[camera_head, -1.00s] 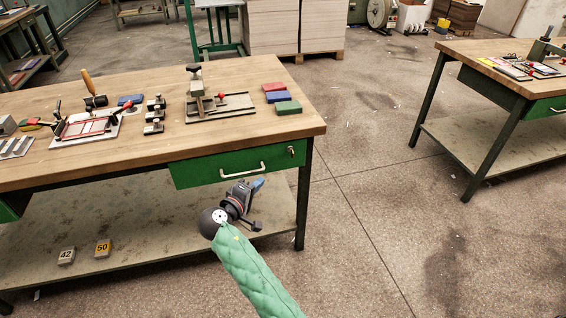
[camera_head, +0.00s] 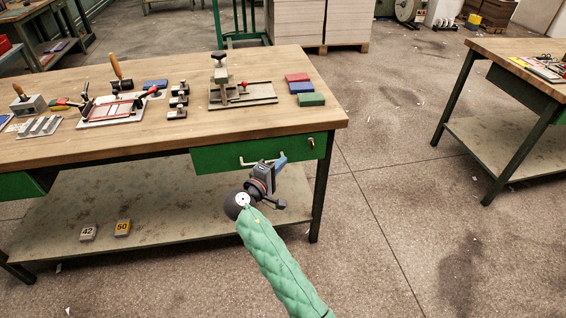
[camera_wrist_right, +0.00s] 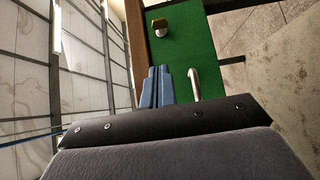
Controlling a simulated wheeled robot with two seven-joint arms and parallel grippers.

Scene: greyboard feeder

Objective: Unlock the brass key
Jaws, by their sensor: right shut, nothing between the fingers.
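The brass key (camera_head: 311,142) sits in the lock at the right end of the green drawer front (camera_head: 220,159), under the wooden bench top. It also shows in the right wrist view (camera_wrist_right: 159,25), as a small brass-coloured shape on the green drawer. My right gripper (camera_head: 281,161) is in front of the drawer, below and left of the key. Its blue fingers (camera_wrist_right: 156,88) are shut and empty, and appear apart from the key in the wrist view. My left gripper is not in view.
The drawer's pale handle (camera_head: 247,163) is close beside my right gripper. A clamp fixture (camera_head: 222,80) and coloured blocks (camera_head: 304,87) stand on the bench top (camera_head: 170,130). A second bench (camera_head: 520,50) is at the right. The floor between them is open.

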